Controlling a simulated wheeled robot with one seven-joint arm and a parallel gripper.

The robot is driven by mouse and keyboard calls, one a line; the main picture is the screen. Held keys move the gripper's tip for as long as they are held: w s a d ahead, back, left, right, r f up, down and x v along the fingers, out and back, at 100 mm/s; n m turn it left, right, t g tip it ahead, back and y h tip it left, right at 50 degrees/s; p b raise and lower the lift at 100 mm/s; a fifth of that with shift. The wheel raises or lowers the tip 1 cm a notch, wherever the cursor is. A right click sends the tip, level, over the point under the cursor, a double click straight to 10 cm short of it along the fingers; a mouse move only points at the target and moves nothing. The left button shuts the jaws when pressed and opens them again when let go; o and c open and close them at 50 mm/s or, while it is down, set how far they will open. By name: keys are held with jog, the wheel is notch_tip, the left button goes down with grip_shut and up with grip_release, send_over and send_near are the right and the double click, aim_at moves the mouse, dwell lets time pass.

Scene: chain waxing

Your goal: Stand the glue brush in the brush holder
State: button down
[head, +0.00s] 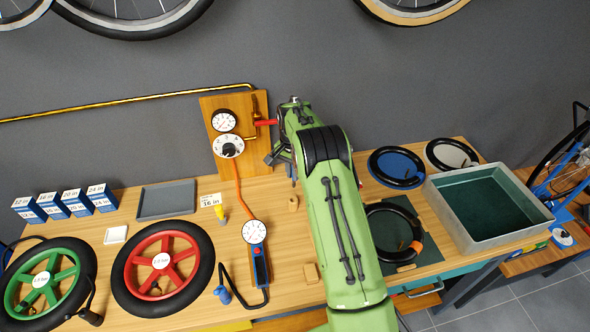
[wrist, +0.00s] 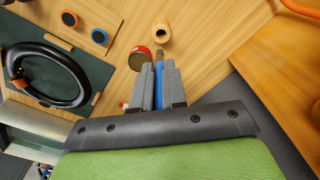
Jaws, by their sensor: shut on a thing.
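My gripper (wrist: 158,72) is shut on the glue brush, whose blue handle (wrist: 158,82) shows between the grey fingers in the wrist view. A brownish end (wrist: 160,55) of the brush sticks out past the fingertips. The brush holder looks to be the small round wooden block with a dark hole (wrist: 162,33), just beyond the brush end in the wrist view; it seems to stand on the bench in the head view (head: 293,201). I cannot tell the height of the brush above it. In the head view my arm hides most of the gripper and brush.
A red tin (wrist: 139,59) stands close beside the brush. A black tyre (head: 388,232) lies on a dark green mat (head: 430,251). A wooden gauge board (head: 205,108) stands at the back, with an orange hose (head: 239,190) running forward. A grey water tub (head: 488,244) is at the right.

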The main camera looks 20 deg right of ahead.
notch_tip(320, 180, down, 5)
jog(key=b, duration=0.2)
jog(key=shift+a+r+b, duration=0.15)
jog(key=shift+r+b, duration=0.05)
jog(key=shift+b, duration=0.1)
jog(key=shift+w+f+b, duration=0.1)
jog(key=shift+f+b, duration=1.55)
jog(key=shift+f, duration=0.8)
jog(key=shift+r, duration=0.1)
jog(key=c, duration=1.1)
grip_release()
jog(key=shift+r, duration=0.1)
